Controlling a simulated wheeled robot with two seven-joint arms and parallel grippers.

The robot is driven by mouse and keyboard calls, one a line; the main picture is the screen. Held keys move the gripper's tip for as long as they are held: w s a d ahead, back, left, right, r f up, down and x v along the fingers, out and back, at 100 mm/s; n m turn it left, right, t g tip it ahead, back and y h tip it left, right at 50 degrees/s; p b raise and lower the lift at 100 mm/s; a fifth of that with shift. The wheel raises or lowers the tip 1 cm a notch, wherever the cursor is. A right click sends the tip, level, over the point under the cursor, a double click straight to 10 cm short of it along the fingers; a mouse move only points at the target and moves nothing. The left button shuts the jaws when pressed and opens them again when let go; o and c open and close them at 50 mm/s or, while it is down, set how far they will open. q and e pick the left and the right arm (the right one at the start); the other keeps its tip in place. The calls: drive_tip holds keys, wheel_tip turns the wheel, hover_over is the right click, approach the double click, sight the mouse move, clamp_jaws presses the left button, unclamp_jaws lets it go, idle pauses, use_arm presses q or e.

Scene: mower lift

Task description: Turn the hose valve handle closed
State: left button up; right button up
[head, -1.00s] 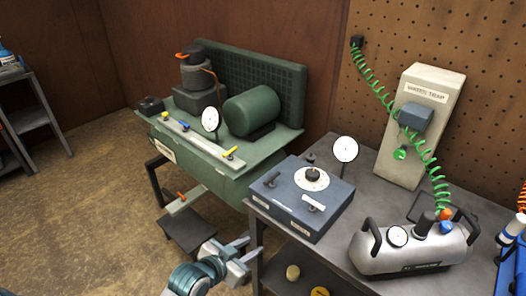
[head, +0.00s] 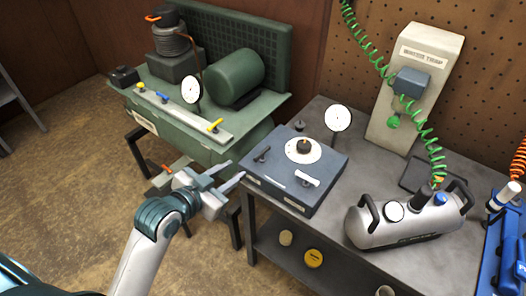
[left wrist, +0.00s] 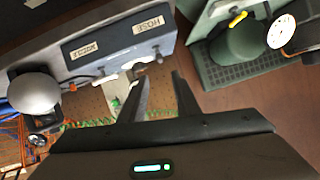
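The blue-grey valve box (head: 283,188) stands on the metal bench, with a round dial and two small handles on top. A dark handle (head: 262,154) is on its left side and a white handle (head: 308,180) nearer its right front. In the left wrist view the HOSE label (left wrist: 148,25) is on the box face; by its position it seems to belong to the dark left handle. My left gripper (head: 232,176) is open and empty, just left of the box's front-left corner, apart from the handles. Its fingers also show in the left wrist view (left wrist: 157,78). My right gripper is out of view.
A silver tank (head: 418,222) with two raised handles stands right of the box. A white gauge (head: 338,117) rises behind it. The green compressor bench (head: 205,150) is at left. The bench edge lies close beside my left gripper.

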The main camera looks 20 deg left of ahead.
sight(260, 155)
use_arm(q)
drive_tip(key=p+x, duration=0.3)
drive_tip(key=x, duration=1.4)
drive_tip(key=shift+c, duration=0.6)
clamp_jaws()
